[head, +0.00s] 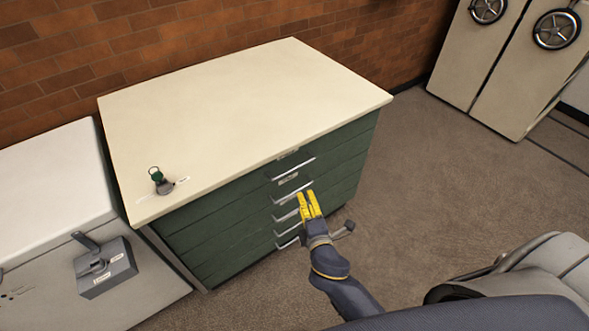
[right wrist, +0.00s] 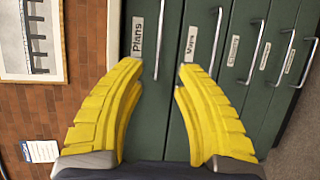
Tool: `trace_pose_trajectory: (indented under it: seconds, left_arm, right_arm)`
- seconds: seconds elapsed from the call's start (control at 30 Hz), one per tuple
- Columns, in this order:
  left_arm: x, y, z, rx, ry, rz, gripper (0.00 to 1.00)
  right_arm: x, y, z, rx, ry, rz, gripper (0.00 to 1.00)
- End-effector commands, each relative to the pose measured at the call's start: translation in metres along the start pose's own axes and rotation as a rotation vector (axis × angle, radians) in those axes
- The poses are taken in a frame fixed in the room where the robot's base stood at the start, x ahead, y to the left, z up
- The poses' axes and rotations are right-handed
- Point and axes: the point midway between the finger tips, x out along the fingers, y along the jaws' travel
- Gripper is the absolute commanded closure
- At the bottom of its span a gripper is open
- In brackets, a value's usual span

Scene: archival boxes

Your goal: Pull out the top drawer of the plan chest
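The plan chest (head: 250,100) has a cream top and a stack of green drawers with silver bar handles. The top drawer (head: 340,138) looks flush with the chest; its handle (head: 294,168) is under the worktop edge. In the right wrist view, turned sideways, the top drawer's handle (right wrist: 160,40) stands beside a label (right wrist: 137,37) reading "Plans". The second drawer (right wrist: 203,22) is labelled "Maps". My right gripper (head: 309,196) has yellow fingers and is in front of the drawers, below the top handle in the head view. The wrist view shows it open and empty. My left gripper is not visible.
A small green-topped grey object (head: 161,183) stands on the chest top. A pale cabinet (head: 45,175) with a grey lever box (head: 106,268) is at the left. Cream shelving units with black handwheels (head: 557,29) stand at the back right. The floor (head: 430,180) right of the chest is clear.

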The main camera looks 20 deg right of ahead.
Motion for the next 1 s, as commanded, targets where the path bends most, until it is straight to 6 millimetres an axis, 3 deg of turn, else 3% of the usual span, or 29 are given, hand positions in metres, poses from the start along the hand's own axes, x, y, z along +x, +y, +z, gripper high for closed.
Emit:
trace_pose_trajectory:
  seconds: [0.7, 1.0]
  left_arm:
    - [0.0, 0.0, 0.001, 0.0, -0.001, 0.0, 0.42]
    - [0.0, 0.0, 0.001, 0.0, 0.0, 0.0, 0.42]
  right_arm:
    - [0.12, 0.0, -0.001, 0.002, 0.002, 0.0, 0.68]
    - [0.157, 0.0, -0.001, 0.001, 0.001, 0.0, 0.68]
